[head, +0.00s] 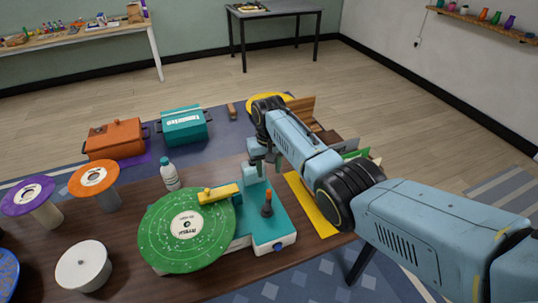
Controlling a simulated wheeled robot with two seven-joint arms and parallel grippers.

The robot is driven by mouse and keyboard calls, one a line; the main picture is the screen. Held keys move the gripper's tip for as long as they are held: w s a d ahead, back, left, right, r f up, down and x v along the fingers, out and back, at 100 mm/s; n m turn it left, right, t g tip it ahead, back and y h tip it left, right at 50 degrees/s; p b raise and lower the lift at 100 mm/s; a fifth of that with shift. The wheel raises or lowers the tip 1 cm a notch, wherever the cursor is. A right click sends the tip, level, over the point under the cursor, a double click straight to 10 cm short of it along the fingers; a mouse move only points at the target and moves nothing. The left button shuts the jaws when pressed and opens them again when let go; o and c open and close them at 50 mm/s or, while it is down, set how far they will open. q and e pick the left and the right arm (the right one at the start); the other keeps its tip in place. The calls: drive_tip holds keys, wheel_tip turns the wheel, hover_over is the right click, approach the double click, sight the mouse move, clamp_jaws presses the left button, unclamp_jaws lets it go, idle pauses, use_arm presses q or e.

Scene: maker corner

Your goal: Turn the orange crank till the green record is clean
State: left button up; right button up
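The green record (165,248) lies flat on a teal and white machine (273,232), with pale specks scattered over its face and a white label in the middle. A yellow bar (220,193) reaches over its far right edge. The crank (267,208) stands up on the right part of the machine, with an orange tip and a dark lower part. My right gripper (263,164) points down just behind the crank, seemingly apart from it. Its fingers are small and partly hidden by my arm, so their opening is unclear. My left gripper is out of view.
An orange box (114,140) and a teal box (184,127) sit behind. A yellow strip (308,205) lies right of the machine.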

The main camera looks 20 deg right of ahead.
wheel_tip(320, 180, up, 2)
drive_tip(key=shift+r, duration=0.15)
idle(1.2)
